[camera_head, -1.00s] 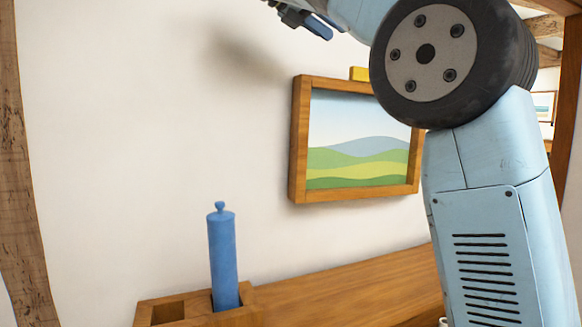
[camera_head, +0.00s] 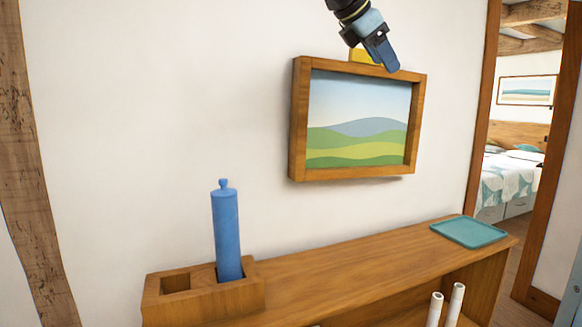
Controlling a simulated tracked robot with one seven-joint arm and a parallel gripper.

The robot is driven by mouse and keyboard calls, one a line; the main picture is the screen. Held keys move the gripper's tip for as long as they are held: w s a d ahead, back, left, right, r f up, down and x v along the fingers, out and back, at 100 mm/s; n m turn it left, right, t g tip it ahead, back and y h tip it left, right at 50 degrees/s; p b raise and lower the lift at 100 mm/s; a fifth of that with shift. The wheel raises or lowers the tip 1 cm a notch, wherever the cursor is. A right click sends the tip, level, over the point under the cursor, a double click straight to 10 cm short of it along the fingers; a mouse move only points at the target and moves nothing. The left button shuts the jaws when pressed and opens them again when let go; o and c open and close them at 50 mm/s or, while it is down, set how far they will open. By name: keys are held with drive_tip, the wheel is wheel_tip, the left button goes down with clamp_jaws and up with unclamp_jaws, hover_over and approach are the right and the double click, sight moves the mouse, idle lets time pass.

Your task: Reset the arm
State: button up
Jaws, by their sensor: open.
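My gripper (camera_head: 382,48) shows at the top of the head view, in front of the upper edge of the framed landscape picture (camera_head: 298,125). It points down and to the right, and its blue fingers overlap each other in this view. I see nothing held in it. Most of my arm is out of the frame. The picture has a wooden frame and hangs on the white wall, with a yellow piece (camera_head: 365,57) at its top edge, partly hidden by my gripper.
A wooden shelf unit (camera_head: 350,265) runs along the wall. On it stand a two-slot wooden holder (camera_head: 215,297) with an upright blue cylinder (camera_head: 226,235) and a teal tray (camera_head: 468,231). Two white rods (camera_head: 455,303) stand lower. A doorway at right opens onto a bed (camera_head: 505,185).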

drive_tip(key=s+d+f+m+y, duration=0.1)
drive_tip(key=s+f+m+y, duration=0.1)
drive_tip(key=s+f+m, duration=0.4)
drive_tip(key=s+d+f+m+y, duration=0.2)
drive_tip(key=s+f+m, duration=0.4)
drive_tip(key=f, duration=1.1)
drive_tip(key=s+d+f+m+y, duration=0.1)
drive_tip(key=s+f+m+y, duration=0.3)
drive_tip(key=s+f, duration=0.6)
drive_tip(key=shift+d+f+m, duration=0.25)
drive_tip(key=shift+f+m, duration=0.45)
drive_tip(key=shift+m, duration=0.4)
